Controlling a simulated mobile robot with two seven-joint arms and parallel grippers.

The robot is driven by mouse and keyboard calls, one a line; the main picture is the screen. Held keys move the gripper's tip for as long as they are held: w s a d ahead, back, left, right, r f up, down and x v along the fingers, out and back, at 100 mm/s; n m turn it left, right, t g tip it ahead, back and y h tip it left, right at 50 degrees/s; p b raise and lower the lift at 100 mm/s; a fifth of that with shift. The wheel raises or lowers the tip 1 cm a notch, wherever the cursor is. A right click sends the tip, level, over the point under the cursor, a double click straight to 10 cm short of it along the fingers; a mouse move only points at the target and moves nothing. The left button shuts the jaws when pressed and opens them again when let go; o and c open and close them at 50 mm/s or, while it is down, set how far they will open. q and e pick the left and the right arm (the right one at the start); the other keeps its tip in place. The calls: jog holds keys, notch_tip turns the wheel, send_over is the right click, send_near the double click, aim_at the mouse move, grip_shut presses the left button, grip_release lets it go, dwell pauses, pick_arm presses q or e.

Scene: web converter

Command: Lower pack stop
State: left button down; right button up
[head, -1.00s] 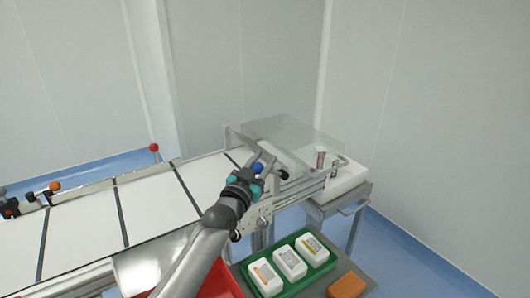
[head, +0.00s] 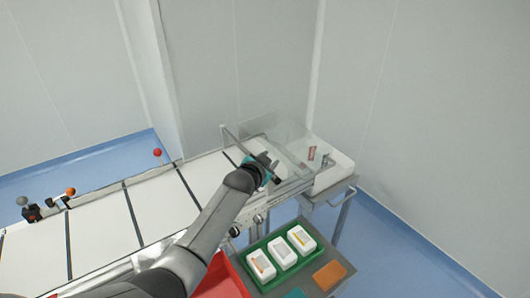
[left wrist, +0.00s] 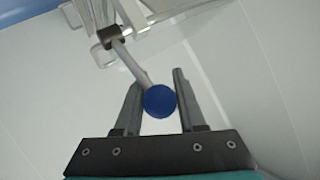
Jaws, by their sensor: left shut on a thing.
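A lever with a round blue knob (left wrist: 160,101) shows in the left wrist view. Its metal rod (left wrist: 132,66) runs up to a dark clamp on the machine frame. I take it to be the pack stop's handle. My left gripper (left wrist: 156,84) is shut on the knob, which sits between its two fingers. In the head view my left gripper (head: 266,165) is at the far right end of the white conveyor (head: 200,178), beside the clear cover (head: 278,137). The knob is hidden there behind the gripper. My right gripper is not in view.
A red-knobbed lever (head: 157,153) stands at the conveyor's far side. A reddish item (head: 311,153) is at the outfeed.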

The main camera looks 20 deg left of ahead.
pick_arm(q)
jog(key=shift+w+d+m+g+y+p, duration=0.45)
jog(key=shift+w+g, duration=0.2)
jog(key=shift+g, duration=0.3)
jog(key=shift+w+d+m+g+y+p, duration=0.4)
jog(key=shift+w+d+g, duration=0.2)
jog(key=shift+g, duration=0.35)
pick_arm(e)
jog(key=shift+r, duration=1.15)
pick_arm(q)
jog(key=c, duration=0.5)
grip_release()
jog(key=shift+w, duration=0.15)
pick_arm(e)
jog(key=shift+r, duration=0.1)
pick_arm(q)
jog(key=p+v, duration=0.4)
jog(key=v, duration=1.1)
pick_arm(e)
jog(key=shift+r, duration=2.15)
